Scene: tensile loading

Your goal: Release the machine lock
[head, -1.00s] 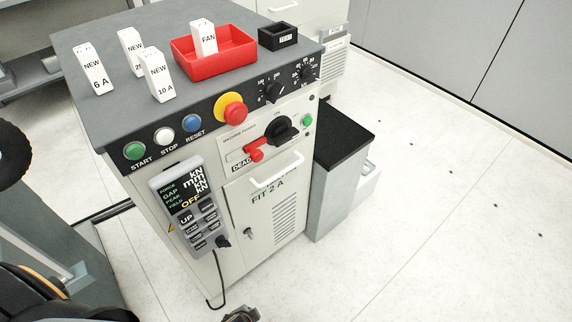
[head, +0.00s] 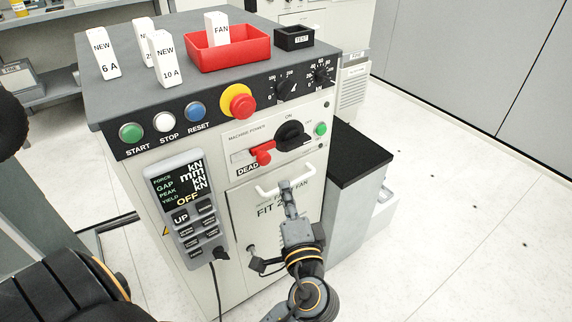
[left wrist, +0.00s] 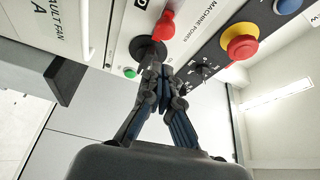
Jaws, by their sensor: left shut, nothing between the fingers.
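The red lock piece (head: 262,154) sits at the lower left of the black MACHINE POWER knob (head: 290,135) on the cabinet front, beside a DEAD label (head: 248,170). My left gripper (head: 287,186) is shut and empty, in front of the cabinet door below the knob. In the left wrist view, the red lock (left wrist: 164,26) and the black knob (left wrist: 146,50) appear just beyond the closed fingertips (left wrist: 158,70). A gap to the knob cannot be judged exactly. My right gripper is not seen.
The white door handle (head: 268,190) is close by the left gripper. A red emergency button (head: 240,104), a green light (head: 320,129) and a hanging pendant (head: 180,200) surround the area. A red tray (head: 250,52) and white labelled blocks (head: 104,55) stand on top.

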